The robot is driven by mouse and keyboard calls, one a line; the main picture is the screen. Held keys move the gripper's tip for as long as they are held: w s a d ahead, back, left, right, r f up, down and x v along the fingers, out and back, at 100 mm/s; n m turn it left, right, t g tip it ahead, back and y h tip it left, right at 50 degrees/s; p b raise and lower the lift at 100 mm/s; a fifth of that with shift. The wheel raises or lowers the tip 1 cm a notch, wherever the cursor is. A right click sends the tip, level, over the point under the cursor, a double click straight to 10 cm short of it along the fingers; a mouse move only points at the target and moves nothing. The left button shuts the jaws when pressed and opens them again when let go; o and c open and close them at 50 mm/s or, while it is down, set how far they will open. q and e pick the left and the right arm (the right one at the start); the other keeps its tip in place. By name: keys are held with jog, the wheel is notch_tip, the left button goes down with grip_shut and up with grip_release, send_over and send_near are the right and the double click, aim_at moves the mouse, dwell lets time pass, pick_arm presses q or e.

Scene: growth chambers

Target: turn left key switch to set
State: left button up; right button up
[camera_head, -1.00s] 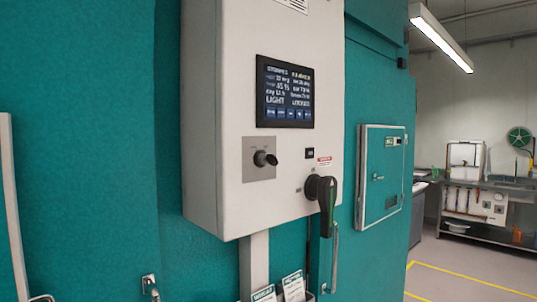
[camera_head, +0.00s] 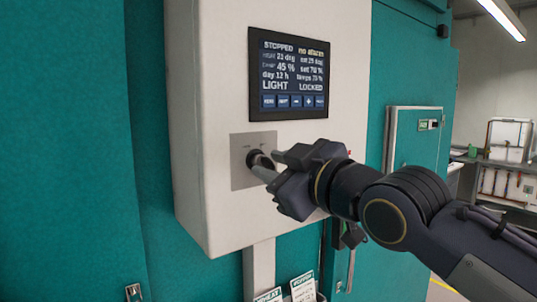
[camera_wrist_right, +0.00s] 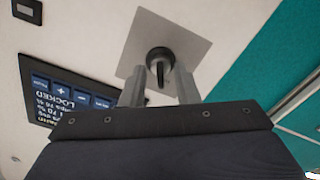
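The key switch is a black round knob with a short lever (camera_head: 254,158), on a square grey plate (camera_head: 240,176) on the front of a pale control box. In the right wrist view the knob (camera_wrist_right: 159,54) lies straight ahead, with its lever pointing toward my gripper. My right gripper (camera_head: 268,165) is at the switch. In the wrist view its two fingers (camera_wrist_right: 160,80) stand apart on either side of the lever, with a small gap showing at each side. The fingers partly hide the knob in the head view. My left gripper is out of view.
The display (camera_head: 289,74) above the plate reads STOPPED, no alarm, LIGHT and LOCKED. The control box (camera_head: 215,70) hangs on a teal chamber wall. My right arm hides the lower right of the box. Leaflets (camera_head: 303,287) stand below it; a small teal panel (camera_head: 412,140) is to the right.

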jog(key=shift+x, duration=0.9)
jog(key=shift+s, duration=0.1)
grip_shut()
